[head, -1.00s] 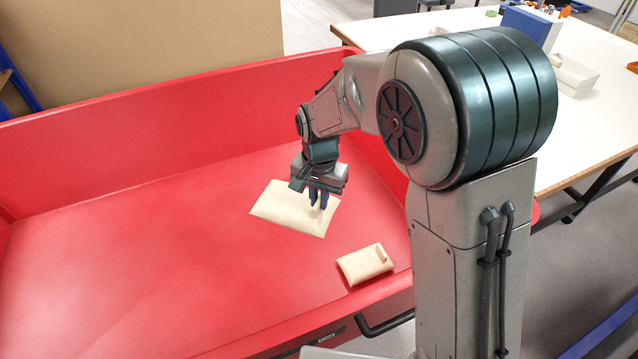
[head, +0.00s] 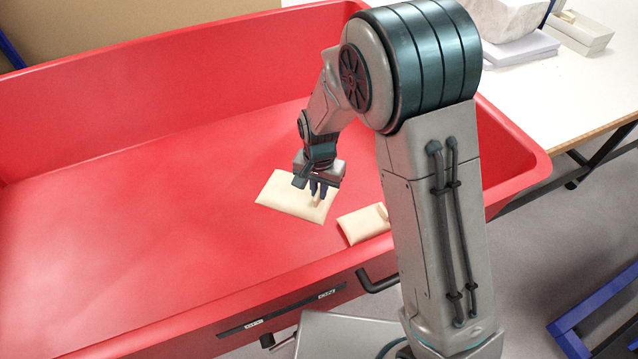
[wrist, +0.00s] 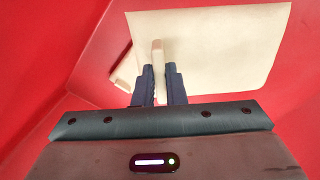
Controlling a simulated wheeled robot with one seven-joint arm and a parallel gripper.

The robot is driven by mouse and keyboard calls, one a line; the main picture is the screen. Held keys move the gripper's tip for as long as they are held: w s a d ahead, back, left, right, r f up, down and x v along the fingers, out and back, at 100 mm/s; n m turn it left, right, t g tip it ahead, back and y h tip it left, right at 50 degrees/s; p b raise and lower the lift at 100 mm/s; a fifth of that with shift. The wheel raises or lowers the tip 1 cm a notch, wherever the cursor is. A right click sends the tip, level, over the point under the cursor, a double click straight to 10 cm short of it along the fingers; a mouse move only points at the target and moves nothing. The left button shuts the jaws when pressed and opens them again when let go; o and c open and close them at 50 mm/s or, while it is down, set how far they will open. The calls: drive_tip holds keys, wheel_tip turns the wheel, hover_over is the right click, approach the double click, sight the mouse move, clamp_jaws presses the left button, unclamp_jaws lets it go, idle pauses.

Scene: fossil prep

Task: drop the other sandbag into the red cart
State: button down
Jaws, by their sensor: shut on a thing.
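The red cart (head: 110,225) fills the left and middle of the head view, its wide bed open. A larger cream sandbag (head: 283,196) is inside it, at or close to the floor; I cannot tell whether it touches. My gripper (head: 318,192) points down over this bag, shut on its upright tab. In the wrist view, the tab (wrist: 158,58) stands between my two dark fingers (wrist: 159,84), with the larger bag (wrist: 220,50) spread out behind. A smaller cream sandbag (head: 360,226) lies on the cart floor nearer the front wall, partly hidden by my arm.
The cart's front wall (head: 200,325) carries a black handle (head: 378,283). A white table (head: 570,95) with a pale block (head: 503,18) and a tray (head: 580,36) stands at upper right. A blue frame (head: 595,312) is at lower right. The cart's left floor is bare.

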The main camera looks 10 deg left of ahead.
wheel_tip(320, 180, down, 21)
drive_tip(key=b, duration=1.3)
drive_tip(key=shift+r, duration=0.15)
drive_tip(key=c, duration=1.4)
unclamp_jaws()
wheel_tip(320, 180, up, 12)
drive_tip(key=p, duration=0.7)
drive_tip(key=shift+p, duration=0.4)
